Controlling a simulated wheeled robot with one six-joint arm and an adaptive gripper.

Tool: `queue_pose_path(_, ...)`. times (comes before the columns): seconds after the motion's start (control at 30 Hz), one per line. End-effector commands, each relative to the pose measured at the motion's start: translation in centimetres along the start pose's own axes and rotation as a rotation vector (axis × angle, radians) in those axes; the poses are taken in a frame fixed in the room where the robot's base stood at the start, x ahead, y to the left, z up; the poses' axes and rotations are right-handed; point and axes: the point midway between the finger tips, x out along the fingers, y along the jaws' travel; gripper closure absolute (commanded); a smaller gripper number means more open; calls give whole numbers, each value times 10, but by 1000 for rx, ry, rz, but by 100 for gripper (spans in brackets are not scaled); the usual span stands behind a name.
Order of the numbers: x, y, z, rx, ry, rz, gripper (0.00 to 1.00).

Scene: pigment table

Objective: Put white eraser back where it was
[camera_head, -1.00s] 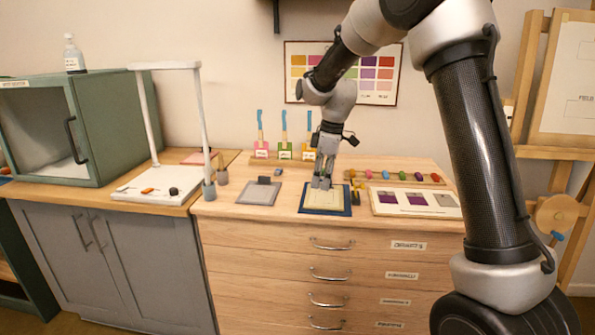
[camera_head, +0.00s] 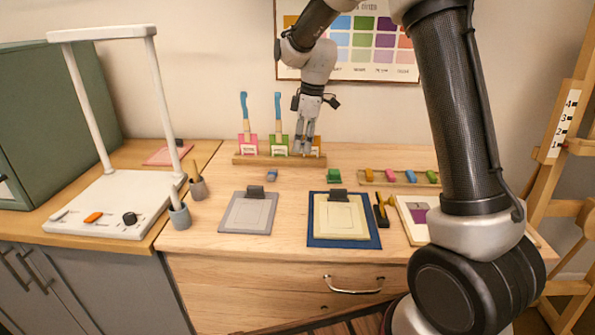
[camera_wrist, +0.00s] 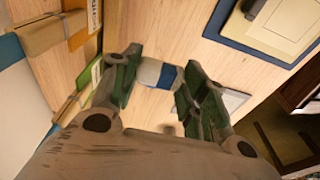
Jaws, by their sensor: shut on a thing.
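My gripper (camera_head: 304,150) is above the back of the wooden table, in front of the card rack in the head view. In the wrist view, my gripper (camera_wrist: 160,68) is shut on the white eraser (camera_wrist: 149,72), which has a blue part and sits between the two fingertips. The head view does not show the eraser clearly. A small blue block (camera_head: 272,175) lies behind the grey pad, and a green block (camera_head: 333,175) lies behind the blue board.
A grey pad (camera_head: 230,223) and a cream sheet on a blue board (camera_head: 318,240) lie in front. A black and yellow tool (camera_head: 381,212) lies beside the board. The card rack (camera_head: 250,159) stands behind. Cups (camera_head: 179,217) and a white lamp stand (camera_head: 100,215) are left.

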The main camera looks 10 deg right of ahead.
Motion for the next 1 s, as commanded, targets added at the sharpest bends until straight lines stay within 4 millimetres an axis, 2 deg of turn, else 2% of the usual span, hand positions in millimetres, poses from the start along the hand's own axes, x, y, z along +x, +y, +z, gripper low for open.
queue_pose_path(0.3, 53, -1, 9, 1, -2, -3, 75)
queue_pose_path(0.47, 66, 0, 10, 0, -1, -1, 75)
queue_pose_path(0.7, 97, -1, 15, 1, -1, -2, 75)
queue_pose_path(1.0, 100, 0, 16, 0, 0, -1, 75)
